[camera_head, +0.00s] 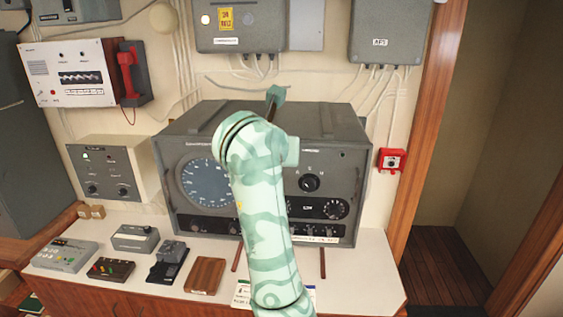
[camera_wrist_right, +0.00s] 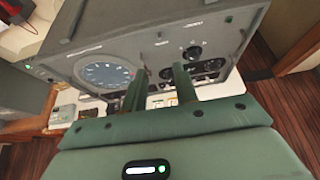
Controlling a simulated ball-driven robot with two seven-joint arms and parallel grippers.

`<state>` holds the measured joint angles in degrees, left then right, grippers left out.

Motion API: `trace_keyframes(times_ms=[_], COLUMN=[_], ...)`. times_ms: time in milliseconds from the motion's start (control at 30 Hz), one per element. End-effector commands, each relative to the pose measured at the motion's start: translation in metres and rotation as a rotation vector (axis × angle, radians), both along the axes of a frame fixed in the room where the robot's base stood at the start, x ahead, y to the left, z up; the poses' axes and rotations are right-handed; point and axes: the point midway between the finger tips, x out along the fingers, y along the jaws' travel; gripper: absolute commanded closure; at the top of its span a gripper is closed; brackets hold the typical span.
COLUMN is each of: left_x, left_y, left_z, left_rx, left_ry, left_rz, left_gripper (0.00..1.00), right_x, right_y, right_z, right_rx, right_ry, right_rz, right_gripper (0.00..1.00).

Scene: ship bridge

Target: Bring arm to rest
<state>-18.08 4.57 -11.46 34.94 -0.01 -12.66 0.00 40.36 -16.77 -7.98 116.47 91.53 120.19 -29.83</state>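My right arm (camera_head: 262,210), pale green with a darker swirl pattern, rises from the bottom middle in the head view and bends in front of the grey radio console (camera_head: 355,165). A small green part of my right gripper (camera_head: 275,95) shows beyond the bend, over the console's top; the rest is hidden by the arm. In the right wrist view the two fingers of this gripper (camera_wrist_right: 161,80) stand apart with nothing between them, and the console (camera_wrist_right: 150,45) is in front of them. I cannot tell how far they are from it. My left gripper is in neither view.
The white counter (camera_head: 365,275) holds small control boxes (camera_head: 65,255) and a brown wooden block (camera_head: 205,275). Wall boxes (camera_head: 390,35) hang above, a red telephone handset (camera_head: 130,72) at left. A red wall box (camera_head: 392,160) sits beside the open doorway (camera_head: 445,250) at right.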

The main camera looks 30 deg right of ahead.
Motion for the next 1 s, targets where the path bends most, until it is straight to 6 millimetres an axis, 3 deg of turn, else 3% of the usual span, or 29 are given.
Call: trace_keyframes(times_ms=[200,567,667,767,867,900,967,1000], left_x=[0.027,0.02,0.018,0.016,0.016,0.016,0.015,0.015], left_y=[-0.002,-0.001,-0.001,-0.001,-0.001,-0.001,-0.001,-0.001], left_z=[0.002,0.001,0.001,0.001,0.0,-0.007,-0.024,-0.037], left_rx=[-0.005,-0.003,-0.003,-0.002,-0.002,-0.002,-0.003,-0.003], left_ry=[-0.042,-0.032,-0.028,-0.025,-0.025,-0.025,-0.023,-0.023], left_rz=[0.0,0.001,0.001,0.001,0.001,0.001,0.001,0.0], left_gripper=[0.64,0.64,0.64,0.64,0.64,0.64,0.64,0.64], right_x=[0.001,0.001,0.001,-0.002,0.003,0.009,0.028,0.046], right_y=[0.002,0.002,-0.005,-0.029,-0.049,-0.048,-0.033,-0.015], right_z=[0.002,0.002,0.01,0.032,0.065,0.067,0.048,0.021], right_rx=[0.001,0.003,-0.031,-0.209,-0.589,-0.798,-1.144,-1.38], right_ry=[0.001,-0.001,-0.033,-0.083,-0.088,-0.063,0.002,0.055], right_rz=[0.0,-0.001,-0.028,-0.141,-0.296,-0.339,-0.346,-0.31], right_gripper=[0.71,0.71,0.71,0.71,0.71,0.71,0.71,0.71])
